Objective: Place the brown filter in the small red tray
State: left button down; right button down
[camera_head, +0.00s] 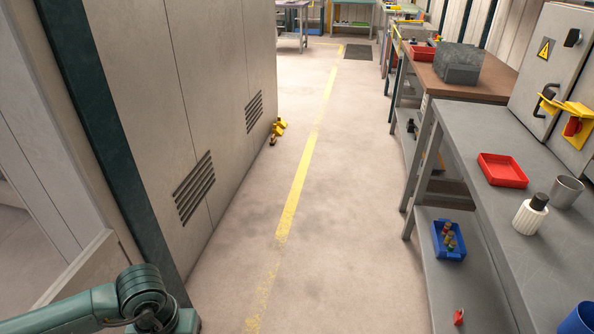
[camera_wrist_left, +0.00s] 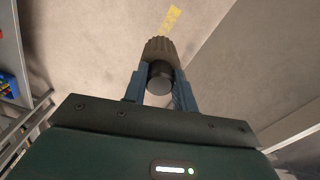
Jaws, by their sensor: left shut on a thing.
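My left gripper (camera_wrist_left: 160,88) is shut on a ribbed brown filter (camera_wrist_left: 161,48) with a dark round cap, held between its two blue fingers above the floor. In the head view only part of my left arm shows at the lower left; its gripper and the filter are out of that picture. A small red tray (camera_head: 503,171) lies empty on the grey workbench at the right, far from my left arm. Another red tray (camera_head: 422,53) is on the brown-topped table farther back. My right gripper is not in view.
On the grey workbench (camera_head: 477,150) stand a white ribbed filter with a black cap (camera_head: 530,215) and a metal cup (camera_head: 566,191). A blue bin (camera_head: 449,240) sits on its lower shelf. A large cabinet (camera_head: 190,90) lines the left. The aisle floor between is clear.

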aim_at(500, 173)
jog(key=i+z, duration=0.25)
jog(key=z, duration=0.2)
jog(key=i+z, duration=0.3)
jog(key=z, duration=0.15)
jog(key=i+j+z, duration=0.2)
jog(key=z, duration=0.25)
jog(key=i+j+z, duration=0.25)
jog(key=z, duration=0.2)
jog(key=i+j+z, duration=0.2)
jog(key=z, duration=0.25)
jog(key=i+j+z, duration=0.15)
jog(key=j+z, duration=0.25)
jog(key=j, duration=0.15)
jog(key=i+j+z, duration=0.1)
jog(key=j+z, duration=0.25)
jog(key=j, duration=0.2)
jog(key=j+z, duration=0.4)
jog(key=j, duration=0.2)
